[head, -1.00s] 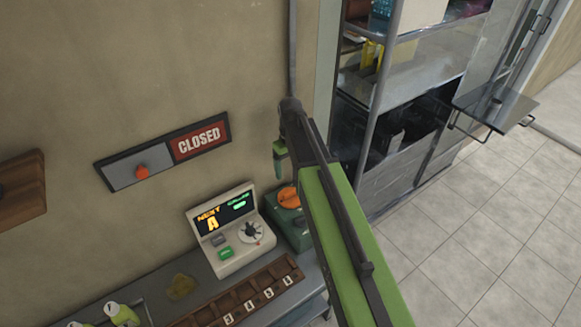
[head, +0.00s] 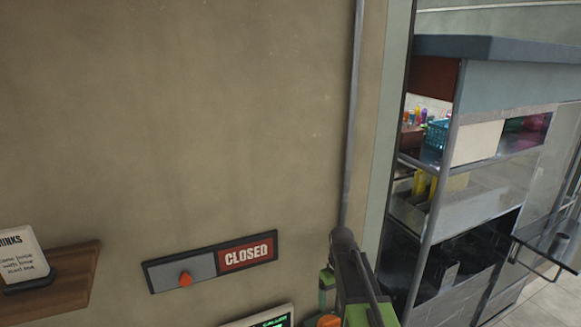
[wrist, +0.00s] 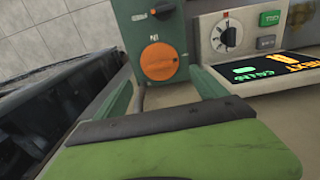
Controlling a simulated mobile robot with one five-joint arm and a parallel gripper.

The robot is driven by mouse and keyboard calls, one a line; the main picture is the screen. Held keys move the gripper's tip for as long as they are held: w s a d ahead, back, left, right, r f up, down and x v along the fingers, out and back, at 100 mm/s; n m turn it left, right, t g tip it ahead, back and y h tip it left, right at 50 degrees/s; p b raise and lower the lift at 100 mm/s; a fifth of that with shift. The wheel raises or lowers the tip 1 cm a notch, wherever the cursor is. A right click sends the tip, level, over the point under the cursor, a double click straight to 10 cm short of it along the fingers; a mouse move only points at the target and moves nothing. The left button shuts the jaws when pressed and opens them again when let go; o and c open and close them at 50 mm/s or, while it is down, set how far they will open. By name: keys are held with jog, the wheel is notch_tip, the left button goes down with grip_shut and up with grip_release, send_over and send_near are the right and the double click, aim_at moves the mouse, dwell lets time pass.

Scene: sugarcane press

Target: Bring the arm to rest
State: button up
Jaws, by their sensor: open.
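Only the top of the console (head: 268,318) shows in the head view. Most of my arm is below the head picture.
A CLOSED sign (head: 245,254) with an orange slider (head: 185,279) is on the wall. A wooden shelf (head: 70,278) with a drinks card (head: 18,255) is at the left. A glass-fronted cabinet (head: 500,75) stands at the right, past a vertical pipe (head: 354,110).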

jog(key=shift+m, duration=0.6)
jog(key=s+f+b, duration=0.2)
jog(key=f, duration=0.1)
jog(key=s+f+b, duration=0.2)
jog(key=s+f, duration=0.1)
jog(key=s+f+b, duration=0.1)
jog(key=s+f, duration=0.1)
jog(key=f, duration=0.1)
jog(key=shift+s+d+f+b, duration=0.1)
jog(key=shift+s+b, duration=0.1)
jog(key=shift+b, duration=0.2)
jog(key=s+m, duration=0.1)
jog(key=s, duration=0.1)
jog(key=s+m, duration=0.1)
jog(key=s, duration=0.2)
jog(key=shift+f, duration=0.15)
jog(key=shift+s+m, duration=0.15)
jog(key=shift+m, duration=0.35)
jog(key=shift+w, duration=0.2)
jog(key=shift+d, duration=0.3)
jog(key=shift+d, duration=0.1)
